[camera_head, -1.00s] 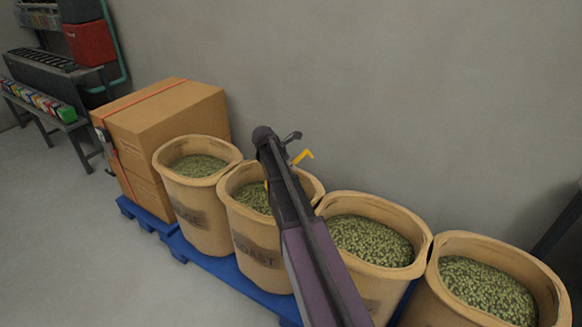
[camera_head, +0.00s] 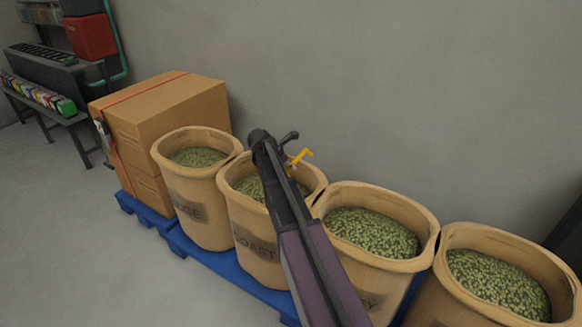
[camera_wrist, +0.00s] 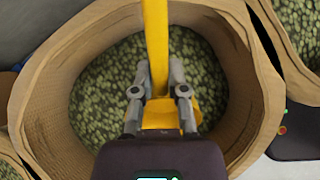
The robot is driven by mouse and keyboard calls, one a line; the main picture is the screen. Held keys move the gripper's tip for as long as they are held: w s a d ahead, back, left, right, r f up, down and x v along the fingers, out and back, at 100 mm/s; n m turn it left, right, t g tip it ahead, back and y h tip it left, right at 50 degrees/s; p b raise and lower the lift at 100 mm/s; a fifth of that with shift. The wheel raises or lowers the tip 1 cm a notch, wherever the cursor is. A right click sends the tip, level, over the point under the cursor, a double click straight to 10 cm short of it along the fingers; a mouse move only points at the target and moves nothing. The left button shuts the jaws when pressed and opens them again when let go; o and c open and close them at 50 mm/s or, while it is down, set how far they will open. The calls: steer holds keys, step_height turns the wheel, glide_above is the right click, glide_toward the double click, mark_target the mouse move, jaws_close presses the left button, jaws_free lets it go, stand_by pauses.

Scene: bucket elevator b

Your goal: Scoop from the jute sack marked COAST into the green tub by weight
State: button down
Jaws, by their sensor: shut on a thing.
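The jute sack marked COAST (camera_head: 256,262) stands among a row of sacks, open and holding green beans; part of its mouth is hidden behind my arm. My gripper (camera_wrist: 160,92) is over an open sack of beans in the wrist view, shut on a yellow scoop (camera_wrist: 156,45). The scoop's long yellow part runs toward the top of that view, and its lower part is partly hidden by the fingers. A bit of the scoop also shows beside my wrist in the head view (camera_head: 301,156). I cannot tell whether it touches the beans. I cannot make out the green tub.
The sacks stand close together on a blue pallet (camera_head: 262,291). A strapped cardboard stack (camera_head: 170,115) is left of them, and a grey wall is right behind. A bench with small coloured boxes (camera_head: 40,97) is at far left. The floor at left is clear.

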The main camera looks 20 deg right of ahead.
steer(key=shift+h, duration=0.5)
steer(key=shift+a+f+b, duration=0.25)
steer(key=shift+f+b, duration=0.95)
steer(key=shift+b, duration=0.2)
steer(key=shift+a+f+b, duration=0.2)
steer(key=shift+f+b, duration=1)
steer(key=shift+b, duration=0.2)
steer(key=shift+s+a+f+b, duration=0.1)
steer(key=shift+a+f+b, duration=0.85)
steer(key=shift+f+b, duration=0.3)
steer(key=shift+s+a+f+y, duration=0.1)
steer(key=shift+a+y, duration=0.05)
steer(key=shift+a, duration=0.75)
steer(key=shift+a+f+y, duration=0.1)
steer(key=shift+a+y, duration=0.05)
steer(key=shift+a, duration=0.75)
step_height(320, 180, up, 6)
steer(key=p, duration=0.6)
steer(key=shift+d, duration=0.1)
steer(key=shift+w+d+r+g+y+p, duration=0.15)
steer(key=shift+d+r+y+p, duration=1.9)
steer(key=shift+p, duration=1.35)
steer(key=shift+w+d+r+g+y+p, duration=0.15)
steer(key=shift+d+r+y+p, duration=1.85)
steer(key=shift+p, duration=1.35)
steer(key=shift+a+r+h, duration=0.1)
steer(key=shift+r+h, duration=0.1)
steer(key=shift+h, duration=0.05)
steer(key=shift+s, duration=0.1)
